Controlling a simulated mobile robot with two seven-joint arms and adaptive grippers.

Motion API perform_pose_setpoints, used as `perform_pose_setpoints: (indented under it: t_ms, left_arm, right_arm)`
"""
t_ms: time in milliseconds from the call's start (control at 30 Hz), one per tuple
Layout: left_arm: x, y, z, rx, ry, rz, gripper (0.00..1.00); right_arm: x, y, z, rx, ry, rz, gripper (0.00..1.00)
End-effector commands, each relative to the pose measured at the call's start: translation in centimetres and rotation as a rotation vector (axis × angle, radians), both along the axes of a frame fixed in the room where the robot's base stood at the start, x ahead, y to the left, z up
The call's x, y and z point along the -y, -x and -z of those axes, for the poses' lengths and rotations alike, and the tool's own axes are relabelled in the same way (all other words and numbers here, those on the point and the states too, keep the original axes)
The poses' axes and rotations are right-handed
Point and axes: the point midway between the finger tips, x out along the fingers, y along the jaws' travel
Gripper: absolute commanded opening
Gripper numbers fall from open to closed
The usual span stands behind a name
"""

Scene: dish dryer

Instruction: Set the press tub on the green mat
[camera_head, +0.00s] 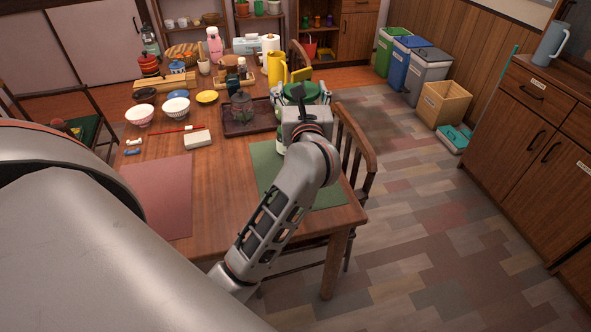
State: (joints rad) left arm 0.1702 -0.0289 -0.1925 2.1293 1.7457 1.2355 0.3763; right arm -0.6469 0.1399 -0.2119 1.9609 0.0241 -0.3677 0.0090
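The green mat (326,195) lies on the right front part of the wooden table, partly covered by my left forearm. A green-topped vessel (311,89), which looks like the press tub, shows just beyond my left wrist, at the table's right side. My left gripper (303,97) is at this vessel, with pale finger parts on both sides of it. The wrist hides the contact, so I cannot tell whether the fingers grip it. A small pale piece shows left of the wrist at the mat's far edge. My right gripper is not in view.
A dark tray (238,128) with a glass pot stands left of the mat's far end. A red mat (160,190), bowls and a white block (197,139) are further left. A yellow pitcher (276,68) stands behind. A chair (357,140) borders the right table edge.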

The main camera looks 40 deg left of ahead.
Motion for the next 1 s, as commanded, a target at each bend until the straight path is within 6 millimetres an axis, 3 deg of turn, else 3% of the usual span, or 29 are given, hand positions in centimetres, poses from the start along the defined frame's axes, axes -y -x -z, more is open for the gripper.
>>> perform_pose_setpoints:
  t_ms: [600,1000]
  left_arm:
    - [-0.1,-0.1,12.7,-0.001,-0.007,-0.004,0.03]
    - [0.0,-0.1,16.4,0.001,-0.006,-0.003,0.03]
  right_arm:
    - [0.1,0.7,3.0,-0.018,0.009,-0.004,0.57]
    - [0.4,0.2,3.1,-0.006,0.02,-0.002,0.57]
